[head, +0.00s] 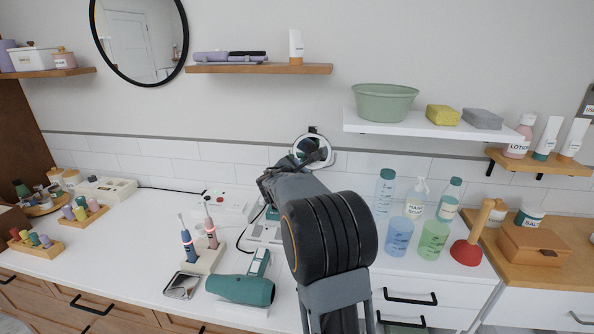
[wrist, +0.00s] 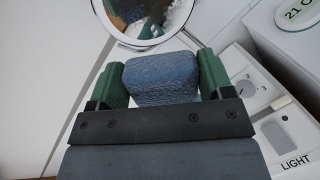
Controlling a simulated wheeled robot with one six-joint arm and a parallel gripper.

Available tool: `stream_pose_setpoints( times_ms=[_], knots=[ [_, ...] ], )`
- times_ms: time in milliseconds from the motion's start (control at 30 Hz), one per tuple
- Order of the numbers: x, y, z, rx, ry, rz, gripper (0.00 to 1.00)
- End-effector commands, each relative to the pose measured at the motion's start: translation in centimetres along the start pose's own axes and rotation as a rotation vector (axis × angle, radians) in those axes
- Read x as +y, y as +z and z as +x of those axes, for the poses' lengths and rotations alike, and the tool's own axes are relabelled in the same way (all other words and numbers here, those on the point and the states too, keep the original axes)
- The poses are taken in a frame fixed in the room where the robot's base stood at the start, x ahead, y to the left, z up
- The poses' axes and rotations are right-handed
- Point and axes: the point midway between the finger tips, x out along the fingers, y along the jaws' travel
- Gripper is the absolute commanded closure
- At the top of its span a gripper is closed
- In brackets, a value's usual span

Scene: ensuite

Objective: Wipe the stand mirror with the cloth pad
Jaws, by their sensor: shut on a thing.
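My gripper (wrist: 160,68) is shut on a blue-grey cloth pad (wrist: 162,82), held between its two green fingers in the wrist view. The round stand mirror (wrist: 157,14) is just beyond the pad at the top of that view, its glass marked with pale speckles. The pad's far edge overlaps the mirror's lower rim in the picture; I cannot tell whether they touch. In the head view the stand mirror (head: 305,143) stands at the back of the counter against the tiles, partly covered by my arm. The pad is hidden there.
A teal hair dryer (head: 241,289) and a toothbrush holder (head: 203,259) lie left of my arm. Bottles and cups, including a blue cup (head: 399,237), stand to the right, with a red plunger (head: 467,252) beyond. A white shelf (head: 430,124) overhangs the right side. A light switch panel (wrist: 287,125) is close by.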

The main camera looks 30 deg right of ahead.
Motion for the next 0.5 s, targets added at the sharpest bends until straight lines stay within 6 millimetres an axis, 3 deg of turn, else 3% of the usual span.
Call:
stream_pose_setpoints(
  times_ms=[200,500],
  knots=[
    [0.6,0.4,0.7,-0.016,0.172,-0.017,0.49],
    [1.4,0.8,1.3,-0.027,0.26,-0.016,0.49]
  ],
)
